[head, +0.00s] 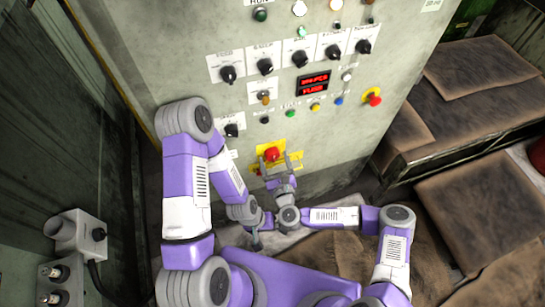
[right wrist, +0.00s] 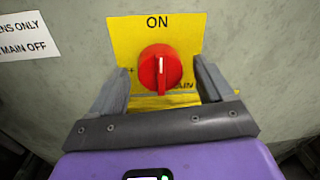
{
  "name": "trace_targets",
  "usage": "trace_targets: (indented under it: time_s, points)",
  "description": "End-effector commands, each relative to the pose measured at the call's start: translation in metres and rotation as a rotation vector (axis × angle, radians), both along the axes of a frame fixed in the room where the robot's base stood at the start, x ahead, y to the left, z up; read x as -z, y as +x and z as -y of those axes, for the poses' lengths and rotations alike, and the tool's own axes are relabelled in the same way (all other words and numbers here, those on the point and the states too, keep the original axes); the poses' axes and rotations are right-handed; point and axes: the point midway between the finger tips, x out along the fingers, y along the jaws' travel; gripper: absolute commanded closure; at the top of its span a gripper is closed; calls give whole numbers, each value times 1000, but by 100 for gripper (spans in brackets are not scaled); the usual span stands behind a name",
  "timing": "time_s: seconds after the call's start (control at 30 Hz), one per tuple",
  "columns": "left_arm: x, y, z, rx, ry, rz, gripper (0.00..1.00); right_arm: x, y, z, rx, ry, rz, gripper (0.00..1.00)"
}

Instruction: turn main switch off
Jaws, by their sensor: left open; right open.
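The main switch is a red rotary knob (head: 272,153) on a yellow plate low on the grey cabinet front. In the right wrist view the knob (right wrist: 160,68) has its white mark upright, toward the word ON on the yellow plate (right wrist: 187,28). My right gripper (head: 279,164) is open in front of the switch. Its fingers stand to the left and right of the knob in the right wrist view (right wrist: 162,75), with gaps on both sides. The lower plate lettering is partly hidden. My left gripper (head: 257,240) is open and empty, lower down and away from the panel.
The cabinet panel (head: 330,130) carries several black selector knobs, small coloured buttons and a red display (head: 313,83). A red mushroom button (head: 373,97) on yellow sits to the right. Brown padded blocks (head: 480,75) stand at the right. A grey box (head: 78,235) is at the left.

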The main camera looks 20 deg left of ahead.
Motion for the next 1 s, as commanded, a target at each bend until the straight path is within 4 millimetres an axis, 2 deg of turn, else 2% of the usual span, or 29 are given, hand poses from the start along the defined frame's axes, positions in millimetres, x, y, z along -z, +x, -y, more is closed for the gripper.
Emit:
trace_targets:
  time_s: [0.23, 0.27, 0.6, 1.0]
  points:
    - [0, 0, 0, 0, 0, -1, 0, 0, 0, 0, 0, 0, 0, 20]
    - [0, 0, 0, 0, 0, -1, 0, 0, 0, 0, 0, 0, 0, 23]
    - [0, 0, 0, 0, 0, -1, 0, 0, 0, 0, 0, 0, 0, 75]
    - [1, 0, 0, 0, 0, -1, 0, 0, 0, -1, 0, -66, 46, 76]
